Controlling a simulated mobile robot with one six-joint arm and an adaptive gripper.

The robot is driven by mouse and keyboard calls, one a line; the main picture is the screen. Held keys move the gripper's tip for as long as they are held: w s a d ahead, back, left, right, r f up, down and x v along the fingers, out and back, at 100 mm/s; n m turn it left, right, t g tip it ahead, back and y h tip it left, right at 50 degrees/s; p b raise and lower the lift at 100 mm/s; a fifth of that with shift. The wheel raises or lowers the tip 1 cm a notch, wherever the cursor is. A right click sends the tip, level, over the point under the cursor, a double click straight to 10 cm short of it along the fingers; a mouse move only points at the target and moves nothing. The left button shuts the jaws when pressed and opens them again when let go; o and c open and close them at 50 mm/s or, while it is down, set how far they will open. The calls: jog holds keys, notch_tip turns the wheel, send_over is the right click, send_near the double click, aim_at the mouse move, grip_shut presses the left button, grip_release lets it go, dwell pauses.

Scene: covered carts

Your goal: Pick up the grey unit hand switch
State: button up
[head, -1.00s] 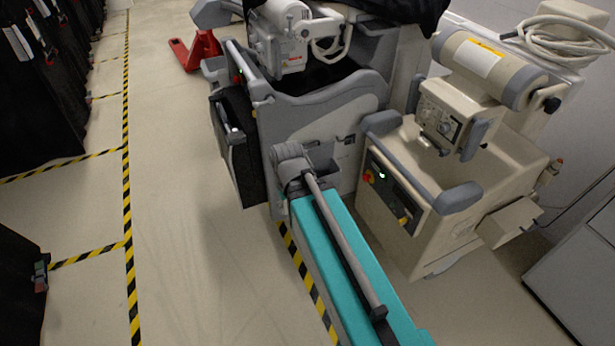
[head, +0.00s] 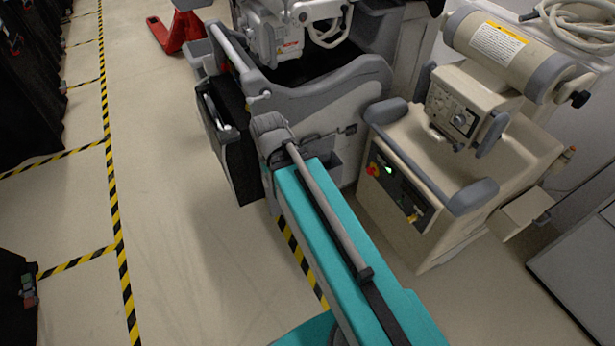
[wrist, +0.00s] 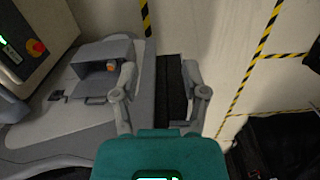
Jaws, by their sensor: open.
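My gripper (wrist: 161,93) is open and empty in the wrist view. Its left finger lies just right of the box and overlaps it in the picture; the right finger is over the dark strip and pale floor. In the head view my arm hides the gripper and part of the box.
A beige unit (head: 400,221) with a panel, red knob and cylinder stands close to the right of my arm. A red pallet jack (head: 178,32) is at the back. Black-covered carts line the left. The floor (head: 165,190) between, marked with yellow-black tape, is free.

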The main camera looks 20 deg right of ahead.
jog(key=shift+w+a, duration=0.1)
jog(key=shift+a, duration=0.1)
jog(key=shift+o, duration=1)
jog(key=w+d+f+m+t+h+b, duration=0.1)
jog(key=w+d+f+m+h+b, duration=0.2)
jog(key=w+f+b, duration=0.4)
jog(key=w+d+f+m+t+h+b, duration=0.1)
jog(key=w+d+f+m+h+b, duration=0.2)
jog(key=f+b, duration=1)
jog(key=w+d+f+m+t+h+b, duration=0.1)
jog(key=w+d+f+m+h+b, duration=0.3)
jog(key=w+f+m+b, duration=0.5)
jog(key=shift+w+f+h+b, duration=0.65)
jog(key=shift+w+b, duration=1.5)
jog(key=shift+b, duration=3.05)
jog(key=shift+r+h, duration=0.25)
jog(key=shift+r, duration=0.05)
jog(key=b+x, duration=0.4)
jog(key=x, duration=0.4)
jog(key=shift+d, duration=0.2)
